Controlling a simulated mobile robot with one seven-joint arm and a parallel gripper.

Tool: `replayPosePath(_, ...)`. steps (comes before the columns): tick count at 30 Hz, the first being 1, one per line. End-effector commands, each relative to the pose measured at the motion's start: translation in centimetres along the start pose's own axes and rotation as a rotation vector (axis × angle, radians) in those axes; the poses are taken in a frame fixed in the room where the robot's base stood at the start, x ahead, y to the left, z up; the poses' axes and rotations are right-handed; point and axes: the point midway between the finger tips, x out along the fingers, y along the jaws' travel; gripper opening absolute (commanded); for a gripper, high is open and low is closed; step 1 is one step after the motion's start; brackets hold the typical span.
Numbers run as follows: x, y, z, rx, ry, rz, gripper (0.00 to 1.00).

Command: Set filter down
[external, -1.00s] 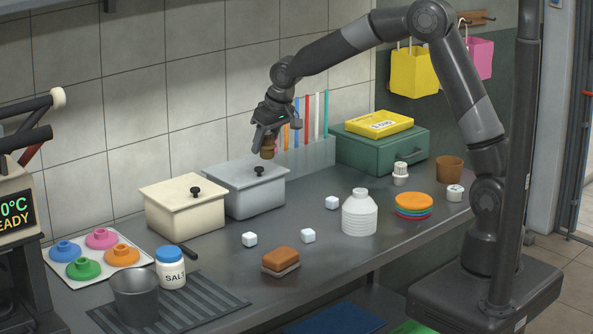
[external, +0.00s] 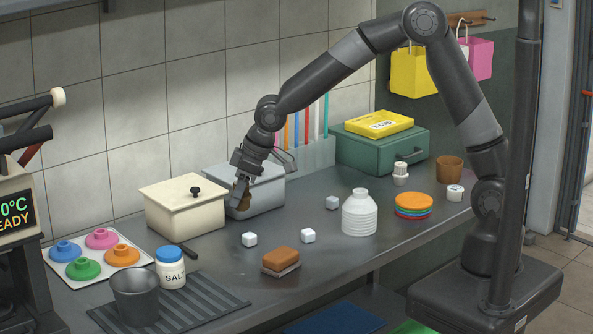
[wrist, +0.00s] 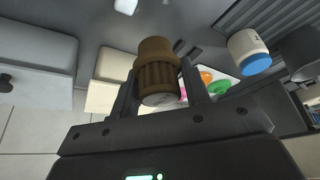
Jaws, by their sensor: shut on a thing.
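My gripper (external: 243,188) is in front of the grey lidded bin (external: 262,196), near its left side, and points down above the counter. It is shut on a brown ribbed cylinder, which I take to be the filter (external: 240,199). In the wrist view the filter (wrist: 157,72) sits between the two dark fingers of my gripper (wrist: 158,88), with a pale end face toward the camera. The gap between the filter and the counter is hard to judge.
A cream lidded bin (external: 182,213) stands just left of my gripper. The salt jar (external: 171,272) is front left. Bare counter (external: 215,255) lies between.

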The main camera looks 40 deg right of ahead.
Motion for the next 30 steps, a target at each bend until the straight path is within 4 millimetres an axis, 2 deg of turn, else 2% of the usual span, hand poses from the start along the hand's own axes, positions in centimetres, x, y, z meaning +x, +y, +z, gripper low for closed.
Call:
replayPosePath(15,7.3,-7.9,-2.4,-0.004,-0.002,-0.003,0.20)
replayPosePath(18,8.3,-8.9,-2.9,-0.002,-0.001,-0.001,0.20)
replayPosePath(25,9.6,-9.7,-2.9,0.001,0.000,-0.001,0.20)
replayPosePath(30,11.8,-9.7,-1.9,0.001,-0.003,0.000,0.20)
